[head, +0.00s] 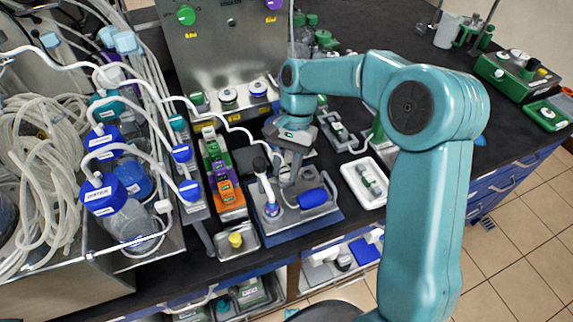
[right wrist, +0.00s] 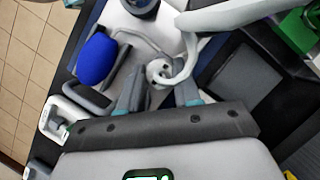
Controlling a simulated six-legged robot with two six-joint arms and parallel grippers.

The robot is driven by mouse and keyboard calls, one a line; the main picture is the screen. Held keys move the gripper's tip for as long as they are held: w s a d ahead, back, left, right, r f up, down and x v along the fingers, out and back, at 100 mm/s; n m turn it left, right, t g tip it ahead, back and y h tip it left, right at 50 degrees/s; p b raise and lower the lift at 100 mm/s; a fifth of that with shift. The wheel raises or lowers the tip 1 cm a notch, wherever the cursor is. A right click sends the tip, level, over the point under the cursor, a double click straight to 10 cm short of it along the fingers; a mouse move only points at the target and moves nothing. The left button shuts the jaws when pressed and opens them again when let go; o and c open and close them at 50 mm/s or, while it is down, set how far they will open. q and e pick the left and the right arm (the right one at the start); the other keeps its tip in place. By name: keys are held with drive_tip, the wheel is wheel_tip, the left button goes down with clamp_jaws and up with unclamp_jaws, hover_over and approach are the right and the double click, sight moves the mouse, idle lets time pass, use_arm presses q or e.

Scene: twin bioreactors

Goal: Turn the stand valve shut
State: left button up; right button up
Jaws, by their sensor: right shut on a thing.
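A metal stand plate (head: 270,212) lies on a blue mat on the dark bench. It carries a blue oval part (head: 313,197), a white tube and an upright bottle-like part with a blue ring (head: 268,188). My right gripper (head: 288,178) reaches down over the stand plate, left of the blue oval. In the right wrist view, my right gripper's fingers (right wrist: 160,92) stand apart on either side of a small pale round part, which I take for the stand valve (right wrist: 160,72). The white tube loops over it. The fingers hide part of the valve. My left gripper is not in view.
A rack of coloured blocks (head: 225,180) and a small tray with a yellow knob (head: 237,240) stand left of the stand. A white tray (head: 367,183) lies to its right. Blue-capped bottles (head: 105,195) and looped tubes crowd the left. A steel panel (head: 225,45) rises behind.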

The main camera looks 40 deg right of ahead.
drive_tip(key=shift+r+m, duration=0.1)
drive_tip(key=shift+m, duration=0.2)
drive_tip(key=m+t, duration=0.1)
drive_tip(key=m, duration=0.1)
drive_tip(key=m+t, duration=0.1)
drive_tip(key=m, duration=0.1)
drive_tip(key=shift+s+m+y+p, duration=0.15)
drive_tip(key=shift+m+y+p, duration=0.15)
drive_tip(key=shift+m+p, duration=0.1)
drive_tip(key=m+t, duration=0.1)
drive_tip(key=m, duration=0.3)
drive_tip(key=shift+s+r+m+t+p, duration=0.1)
drive_tip(key=shift+m+t+p, duration=0.2)
drive_tip(key=shift+t+p, duration=0.1)
drive_tip(key=m+t+p, duration=0.1)
drive_tip(key=m, duration=0.2)
drive_tip(key=shift+s+h+p, duration=0.1)
drive_tip(key=shift+h+p, duration=0.2)
drive_tip(key=shift+h, duration=0.1)
drive_tip(key=m+t+h+p, duration=0.1)
drive_tip(key=m+p, duration=0.1)
drive_tip(key=m, duration=0.2)
drive_tip(key=shift+a+m+p, duration=0.1)
drive_tip(key=shift+m+p, duration=0.2)
drive_tip(key=shift+t+h, duration=0.3)
drive_tip(key=o, duration=1.1)
drive_tip(key=shift+s, duration=0.1)
drive_tip(key=shift+c, duration=0.2)
